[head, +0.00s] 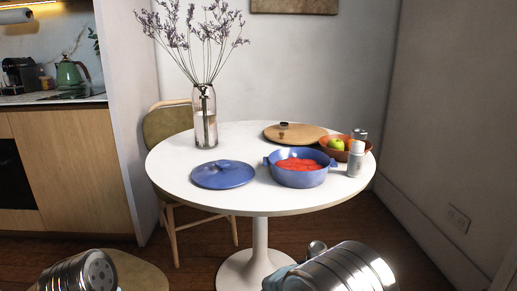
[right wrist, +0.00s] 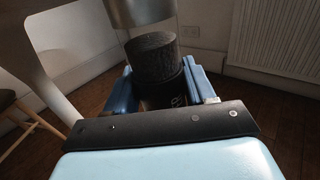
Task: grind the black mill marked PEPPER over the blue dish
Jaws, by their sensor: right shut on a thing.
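The blue dish (head: 300,179) stands on the round white table, with two side handles and red contents inside. A black mill (right wrist: 155,58) is between the blue fingers of my right gripper (right wrist: 172,92) in the right wrist view. The gripper is shut on it. The mill's round black top sticks up above the fingers, and a faint mark below is too small to read. In the head view my right arm comes in at the bottom, in front of the table and apart from the dish. The mill cannot be made out clearly there. Only my left arm shows at bottom left; its gripper is out of view.
On the white table (head: 262,203) are a blue lid (head: 222,174), a glass vase (head: 205,125) with tall dried stems, a wooden board (head: 294,134), a fruit bowl (head: 333,150) and two shakers (head: 356,160) at right. A wooden chair (head: 166,124) stands behind left.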

